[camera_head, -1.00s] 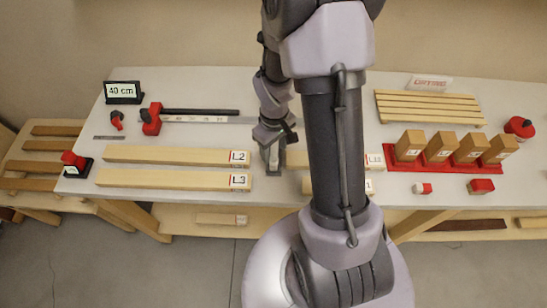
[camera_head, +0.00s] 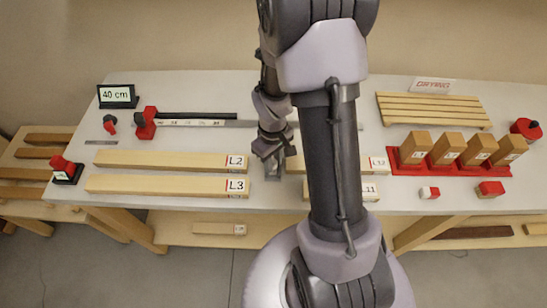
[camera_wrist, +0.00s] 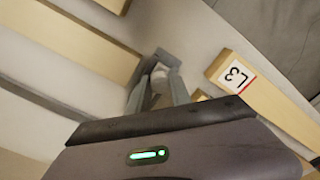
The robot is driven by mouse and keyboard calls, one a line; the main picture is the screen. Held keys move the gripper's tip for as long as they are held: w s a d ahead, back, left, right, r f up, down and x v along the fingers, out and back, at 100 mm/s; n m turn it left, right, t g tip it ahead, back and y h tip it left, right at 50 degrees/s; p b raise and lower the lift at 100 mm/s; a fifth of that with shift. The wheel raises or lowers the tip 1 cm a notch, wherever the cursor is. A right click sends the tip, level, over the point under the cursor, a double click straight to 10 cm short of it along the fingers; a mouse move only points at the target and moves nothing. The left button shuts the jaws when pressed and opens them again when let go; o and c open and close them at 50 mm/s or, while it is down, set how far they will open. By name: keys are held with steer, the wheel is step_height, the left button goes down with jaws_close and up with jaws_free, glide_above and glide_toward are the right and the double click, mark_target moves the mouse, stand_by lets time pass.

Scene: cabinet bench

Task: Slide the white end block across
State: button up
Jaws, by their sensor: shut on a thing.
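My gripper (camera_head: 272,168) is low over the bench, between the ends of the left boards and the boards partly behind my arm. In the wrist view my gripper (camera_wrist: 159,92) is shut on a small whitish block (camera_wrist: 160,78), seen between its two grey fingers. A grey piece (camera_wrist: 168,57) lies just beyond the fingertips; I cannot tell whether it belongs to the block. In the head view the fingers hide most of the held block. Board L3 (camera_wrist: 245,85) shows at the right of the wrist view.
Boards L2 (camera_head: 170,161) and L3 (camera_head: 165,185) lie left of my gripper; board L12 (camera_head: 377,164) lies right. A dark bar with a ruler (camera_head: 195,122) lies behind. A red tray (camera_head: 392,163) with upright blocks stands right. The 40 cm sign (camera_head: 117,95) is back left.

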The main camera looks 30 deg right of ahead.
steer(key=shift+w+d+p, duration=0.15)
steer(key=shift+w+d, duration=0.5)
steer(key=shift+w, duration=0.3)
steer(key=shift+w+d+p, duration=0.2)
steer(key=shift+w+d, duration=0.4)
steer(key=shift+w, duration=0.3)
steer(key=shift+w+d+p, duration=0.15)
steer(key=shift+w+d, duration=0.5)
steer(key=shift+w, duration=0.3)
steer(key=shift+w+d, duration=0.3)
steer(key=shift+w, duration=0.2)
steer(key=o, duration=1.2)
steer(key=shift+c, duration=0.2)
steer(key=shift+r, duration=0.1)
step_height(320, 180, up, 9)
steer(key=p, duration=0.6)
steer(key=shift+p, duration=0.35)
